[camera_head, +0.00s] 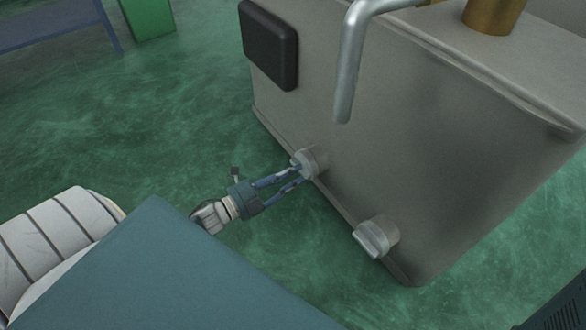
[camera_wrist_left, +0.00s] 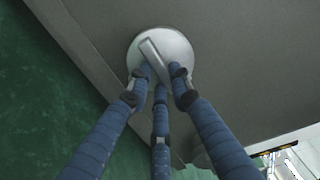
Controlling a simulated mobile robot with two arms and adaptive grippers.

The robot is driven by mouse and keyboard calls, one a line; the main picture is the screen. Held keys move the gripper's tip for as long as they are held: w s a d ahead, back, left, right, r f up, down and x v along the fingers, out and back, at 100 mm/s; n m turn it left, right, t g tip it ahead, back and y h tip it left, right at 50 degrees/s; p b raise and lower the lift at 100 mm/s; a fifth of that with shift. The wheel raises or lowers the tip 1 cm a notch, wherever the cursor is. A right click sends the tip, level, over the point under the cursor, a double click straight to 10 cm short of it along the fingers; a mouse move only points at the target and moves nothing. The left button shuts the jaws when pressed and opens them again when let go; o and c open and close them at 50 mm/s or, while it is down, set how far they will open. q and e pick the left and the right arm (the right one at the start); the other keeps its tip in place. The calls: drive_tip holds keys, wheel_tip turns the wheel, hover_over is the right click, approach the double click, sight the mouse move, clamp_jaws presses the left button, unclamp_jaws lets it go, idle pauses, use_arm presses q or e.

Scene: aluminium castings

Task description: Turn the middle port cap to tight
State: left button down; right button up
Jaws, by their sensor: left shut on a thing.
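Two pale grey port caps show on the lower side of a big grey casting (camera_head: 420,130) in the head view. My left gripper (camera_head: 298,171) is at the port cap (camera_head: 314,160) farther from the camera, with its blue fingers shut on it. In the left wrist view, this round cap (camera_wrist_left: 181,44) has a raised bar across its face, slanting from upper left to lower right. The fingertips (camera_wrist_left: 161,77) close around the bar. The other cap (camera_head: 376,237) is nearer the casting's lower corner, untouched. No third cap shows, so I cannot tell which is the middle one.
A bent metal pipe (camera_head: 352,60) comes down in front of the casting. A black block (camera_head: 269,44) juts from its side, and a brass-coloured cylinder (camera_head: 493,14) stands on top. A green box (camera_head: 148,16) stands far back.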

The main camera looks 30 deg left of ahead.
use_arm(q)
drive_tip(key=shift+f+m, duration=0.1)
drive_tip(key=shift+m, duration=0.5)
drive_tip(key=c, duration=1.5)
unclamp_jaws()
drive_tip(key=shift+c, duration=0.2)
drive_tip(key=shift+s, duration=0.1)
drive_tip(key=v, duration=1.2)
